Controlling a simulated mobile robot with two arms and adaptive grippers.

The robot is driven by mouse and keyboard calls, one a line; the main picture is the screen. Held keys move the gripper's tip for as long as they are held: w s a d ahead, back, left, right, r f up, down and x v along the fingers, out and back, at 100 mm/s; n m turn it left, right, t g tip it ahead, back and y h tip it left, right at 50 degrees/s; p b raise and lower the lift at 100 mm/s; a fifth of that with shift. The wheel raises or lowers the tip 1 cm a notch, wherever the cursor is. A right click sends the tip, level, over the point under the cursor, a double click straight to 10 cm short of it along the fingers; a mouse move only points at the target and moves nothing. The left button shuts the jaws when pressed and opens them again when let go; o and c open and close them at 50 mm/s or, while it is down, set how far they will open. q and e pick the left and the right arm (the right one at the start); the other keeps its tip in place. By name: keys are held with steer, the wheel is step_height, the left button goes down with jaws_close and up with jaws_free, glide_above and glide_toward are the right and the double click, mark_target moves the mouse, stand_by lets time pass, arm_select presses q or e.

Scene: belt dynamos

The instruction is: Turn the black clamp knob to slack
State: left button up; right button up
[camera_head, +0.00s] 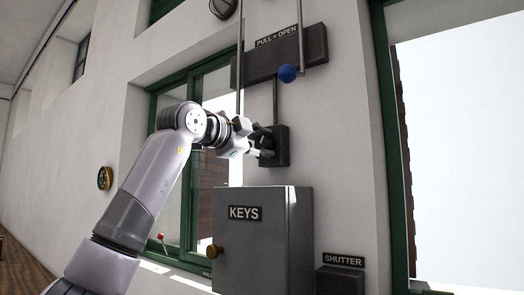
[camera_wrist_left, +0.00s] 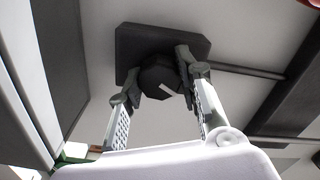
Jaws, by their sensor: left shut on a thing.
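The black clamp knob (camera_wrist_left: 158,82) is round with a pale line across its face, on a dark square plate (camera_wrist_left: 135,45) in the left wrist view. In the head view the plate (camera_head: 281,147) is on the pale wall, below a rod, and the knob is mostly hidden by my fingers. My left gripper (camera_head: 262,144) reaches it from the left. Its two fingers stand on opposite sides of the knob and are shut on it. The pale line is tilted in the left wrist view. My right gripper is out of view.
A grey KEYS cabinet (camera_head: 260,265) with a brass knob (camera_head: 214,251) stands just below. A dark SHUTTER box (camera_head: 340,283) is at its right. Above are a PULL = OPEN panel (camera_head: 310,45) and a blue ball (camera_head: 287,73). A green-framed window (camera_head: 213,95) is behind my arm.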

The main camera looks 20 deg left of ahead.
arm_select(q)
steer(key=n+b, duration=0.2)
steer(key=n, duration=0.3)
steer(key=shift+f+n, duration=0.15)
steer(key=shift+n, duration=0.25)
steer(key=shift+w, duration=0.1)
stand_by(0.3)
steer(key=o, duration=1.1)
steer(key=shift+o, duration=0.2)
steer(key=shift+s+a, duration=0.1)
steer(key=shift+s, duration=0.1)
steer(key=v, duration=1.1)
steer(key=shift+s, duration=0.4)
steer(key=shift+a, duration=0.1)
